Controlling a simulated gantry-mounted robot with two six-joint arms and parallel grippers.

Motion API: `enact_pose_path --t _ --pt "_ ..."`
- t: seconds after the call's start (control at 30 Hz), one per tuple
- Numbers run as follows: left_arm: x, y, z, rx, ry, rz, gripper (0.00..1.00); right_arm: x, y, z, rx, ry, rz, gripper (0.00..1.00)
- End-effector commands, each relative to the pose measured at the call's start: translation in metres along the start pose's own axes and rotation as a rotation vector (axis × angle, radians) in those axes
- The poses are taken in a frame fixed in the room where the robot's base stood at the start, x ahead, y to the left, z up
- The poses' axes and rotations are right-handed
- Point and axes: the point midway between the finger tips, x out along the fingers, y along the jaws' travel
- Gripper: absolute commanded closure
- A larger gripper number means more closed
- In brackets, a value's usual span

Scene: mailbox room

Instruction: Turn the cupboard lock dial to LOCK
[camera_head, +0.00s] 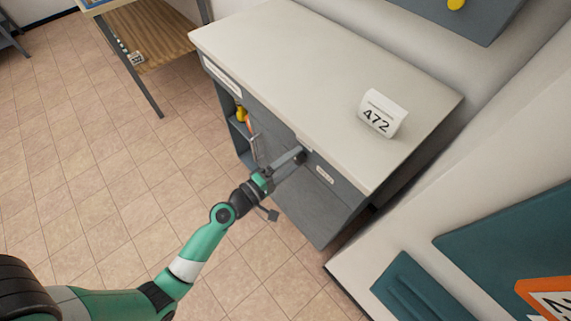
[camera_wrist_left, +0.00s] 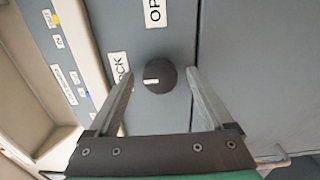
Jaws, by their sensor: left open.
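The dark round lock dial (camera_wrist_left: 162,73) is on the grey cupboard front (camera_wrist_left: 260,60). Its short white mark points left in the left wrist view, toward the partly hidden LOCK label (camera_wrist_left: 120,66). A second label, cut off and reading OP, (camera_wrist_left: 154,12) is above the dial. My left gripper (camera_wrist_left: 160,74) is open, with one finger on each side of the dial and a small gap showing on both sides. In the head view, my left gripper (camera_head: 298,155) is at the cupboard front (camera_head: 318,215), just below the counter edge. My right gripper is out of view.
The pale counter top (camera_head: 300,60) overhangs the cupboard and holds a white 472 sign (camera_head: 380,114). Open shelves with a yellow item (camera_head: 241,114) are left of the dial. A wooden-shelf table (camera_head: 150,45) stands farther left. Tiled floor (camera_head: 100,190) is clear.

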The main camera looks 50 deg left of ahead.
Motion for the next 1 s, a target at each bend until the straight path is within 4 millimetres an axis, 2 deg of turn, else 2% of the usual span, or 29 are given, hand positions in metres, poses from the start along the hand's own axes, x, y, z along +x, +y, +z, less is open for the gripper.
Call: enact_pose_path --t 0.17,0.4,0.5,0.67,1.0 --pt "-0.028 -0.001 0.0 -0.001 0.002 -0.002 0.15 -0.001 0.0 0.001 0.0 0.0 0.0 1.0" --pt "-0.085 -0.003 -0.001 -0.002 0.005 -0.003 0.15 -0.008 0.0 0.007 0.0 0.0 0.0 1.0" --pt "-0.102 -0.003 -0.001 -0.002 0.005 -0.003 0.15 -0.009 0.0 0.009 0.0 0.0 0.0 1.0" --pt "-0.114 -0.001 0.0 -0.001 0.001 0.0 0.15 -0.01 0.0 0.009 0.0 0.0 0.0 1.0" --pt "-0.114 0.0 0.0 0.0 0.0 0.0 0.15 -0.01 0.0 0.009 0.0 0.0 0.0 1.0"
